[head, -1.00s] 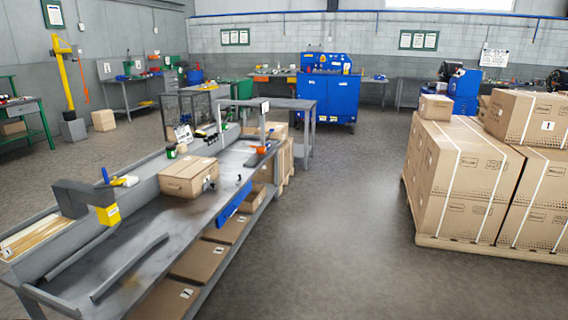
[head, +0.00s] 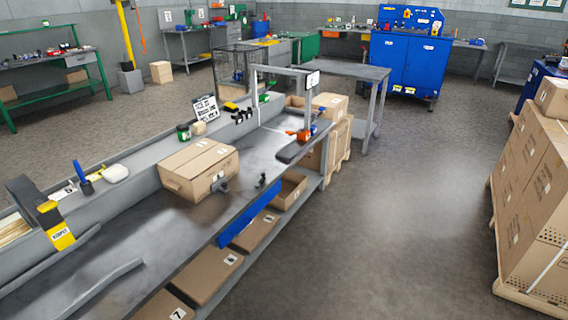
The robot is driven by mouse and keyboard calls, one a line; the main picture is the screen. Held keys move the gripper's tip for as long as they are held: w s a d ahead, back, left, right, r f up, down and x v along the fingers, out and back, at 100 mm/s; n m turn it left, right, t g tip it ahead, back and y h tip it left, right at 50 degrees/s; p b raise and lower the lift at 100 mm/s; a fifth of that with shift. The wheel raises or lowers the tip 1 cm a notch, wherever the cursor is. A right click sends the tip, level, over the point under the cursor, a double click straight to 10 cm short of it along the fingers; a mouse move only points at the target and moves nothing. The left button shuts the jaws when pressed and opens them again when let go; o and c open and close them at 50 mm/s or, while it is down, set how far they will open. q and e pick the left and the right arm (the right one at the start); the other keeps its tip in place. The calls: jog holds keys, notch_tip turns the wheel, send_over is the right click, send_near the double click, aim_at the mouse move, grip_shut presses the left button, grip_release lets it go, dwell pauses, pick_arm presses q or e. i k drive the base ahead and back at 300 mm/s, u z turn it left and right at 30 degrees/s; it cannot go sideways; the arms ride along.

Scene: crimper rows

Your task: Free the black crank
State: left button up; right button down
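Neither of my grippers is in view. A small black part (head: 221,184) is on the grey workbench (head: 150,232), right at the front of a closed cardboard box (head: 196,168). A second small black part (head: 262,180) stands on the bench just to the right of the box. Either could be the black crank; they are too small to tell. I cannot tell whether the first one touches the box.
A grey bracket with a yellow block (head: 60,238) stands at the bench's left end, near loose grey bars. An orange-handled tool (head: 299,135) lies at the far end. Cartons fill the lower shelf. Stacked boxes (head: 535,185) stand at right; the floor (head: 400,220) between is clear.

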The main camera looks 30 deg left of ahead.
aim_at(257, 186)
jog(key=u, duration=0.3)
jog(key=i, duration=1.1)
jog(key=u, duration=1.4)
jog(key=i, duration=0.95)
jog(key=u, duration=0.65)
